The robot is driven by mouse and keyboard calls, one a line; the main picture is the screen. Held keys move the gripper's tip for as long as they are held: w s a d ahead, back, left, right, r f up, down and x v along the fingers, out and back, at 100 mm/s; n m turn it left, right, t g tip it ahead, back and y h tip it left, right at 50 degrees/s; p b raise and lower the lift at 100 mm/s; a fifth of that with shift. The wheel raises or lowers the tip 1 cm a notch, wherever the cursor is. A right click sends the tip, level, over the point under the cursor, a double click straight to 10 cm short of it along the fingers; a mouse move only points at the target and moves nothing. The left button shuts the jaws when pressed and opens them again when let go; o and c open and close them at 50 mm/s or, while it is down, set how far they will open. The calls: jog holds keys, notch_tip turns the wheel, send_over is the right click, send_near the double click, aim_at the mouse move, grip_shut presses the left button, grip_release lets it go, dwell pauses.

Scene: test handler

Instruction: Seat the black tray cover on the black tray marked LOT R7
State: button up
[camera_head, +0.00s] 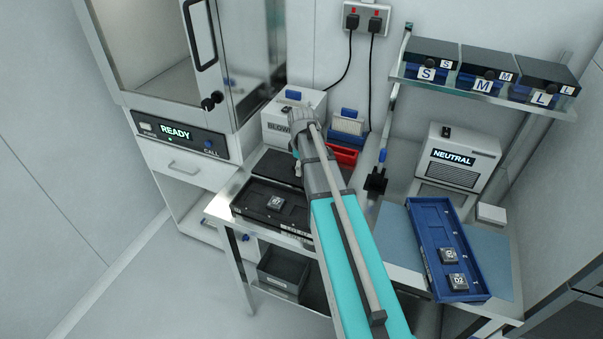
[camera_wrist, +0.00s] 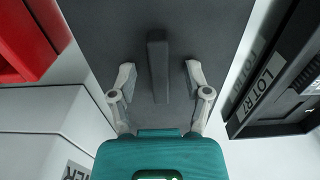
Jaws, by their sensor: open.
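The black tray cover (camera_wrist: 110,25) is a flat dark plate with a raised bar handle (camera_wrist: 158,60) in the wrist view. My gripper (camera_wrist: 160,78) is open, with one finger on each side of the handle and visible gaps between. In the head view the cover (camera_head: 274,165) lies behind the black tray, partly hidden by my arm. The black tray (camera_head: 247,196) lies uncovered on the steel bench with a small square device (camera_head: 275,203) in it. In the wrist view the tray (camera_wrist: 290,60) is at the right, its label reading LOT R7.
A red bin (camera_head: 343,154) and a white box (camera_head: 279,118) stand behind the cover. A blue tray (camera_head: 432,235) with two devices lies on the right mat. The NEUTRAL unit (camera_head: 457,158) stands behind it. The handler at left shows READY.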

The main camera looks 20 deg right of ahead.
dwell(0.3)
jog(key=shift+a, duration=0.1)
grip_shut()
jog(key=shift+r, duration=0.2)
dwell(0.3)
notch_tip(320, 180, up, 2)
jog(key=shift+r+p, duration=0.1)
jog(key=shift+p, duration=1.15)
jog(key=s+d+r+p, duration=0.3)
jog(key=s+r+p, duration=0.7)
jog(key=s, duration=0.3)
jog(key=shift+s+r, duration=0.2)
jog(key=shift+s, duration=0.2)
